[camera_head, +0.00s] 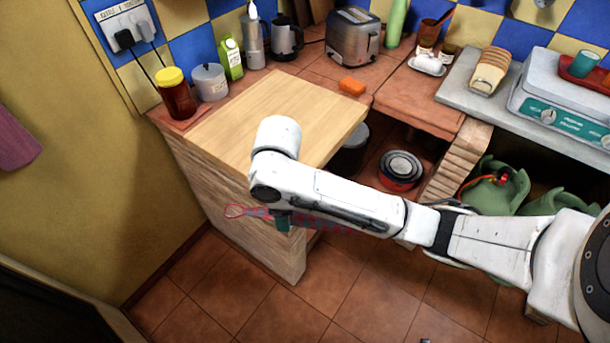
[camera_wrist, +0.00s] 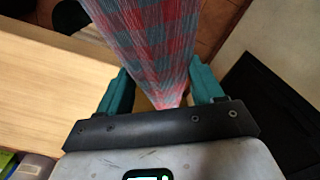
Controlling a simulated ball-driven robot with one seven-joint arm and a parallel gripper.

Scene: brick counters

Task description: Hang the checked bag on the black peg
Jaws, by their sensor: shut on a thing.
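The red and blue checked bag (camera_wrist: 155,40) hangs from between the teal fingers of my gripper (camera_wrist: 160,82) in the wrist view. My gripper is shut on its narrow, gathered end. In the head view, my gripper (camera_head: 283,221) is in front of the wooden counter end. A red loop (camera_head: 235,211) shows to its left, and part of the bag (camera_head: 325,225) shows to its right below my arm. My arm hides much of the bag. I cannot make out the black peg in either view.
The wooden counter top (camera_head: 270,105) is clear in its middle. A jar with a yellow lid (camera_head: 176,95), a canister (camera_head: 210,82) and a toaster (camera_head: 353,38) stand along the back. A pink cloth (camera_head: 15,140) hangs on the left wall. The tiled floor (camera_head: 200,285) is open.

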